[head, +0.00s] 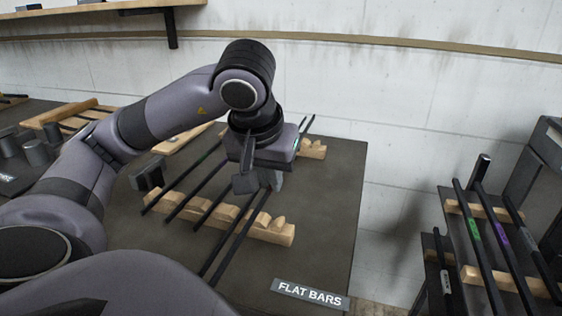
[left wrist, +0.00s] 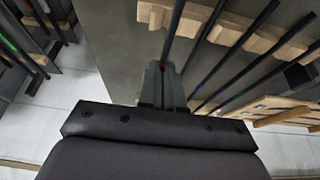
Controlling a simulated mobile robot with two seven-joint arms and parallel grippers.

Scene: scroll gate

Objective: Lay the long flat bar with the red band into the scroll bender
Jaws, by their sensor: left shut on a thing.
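My left gripper (head: 268,184) is over the wooden bar rack on the dark bench, pointing down. In the left wrist view its fingers (left wrist: 163,88) are closed on a dark flat bar (left wrist: 178,28), with a small trace of red at the fingertips. The bar runs past a notched wooden block; I cannot tell whether it still rests in it. The rest of its band is hidden by the fingers. Grey upright cylinders (head: 36,153) stand at the bench's left; I cannot tell whether they belong to the scroll bender. My right gripper is not in view.
Several other dark bars (head: 183,203) lie on notched wooden supports (head: 276,233). A "FLAT BARS" sign (head: 310,294) lies at the bench's front. At the right, a separate rack (head: 484,275) holds bars with coloured bands. My left arm covers part of the bench.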

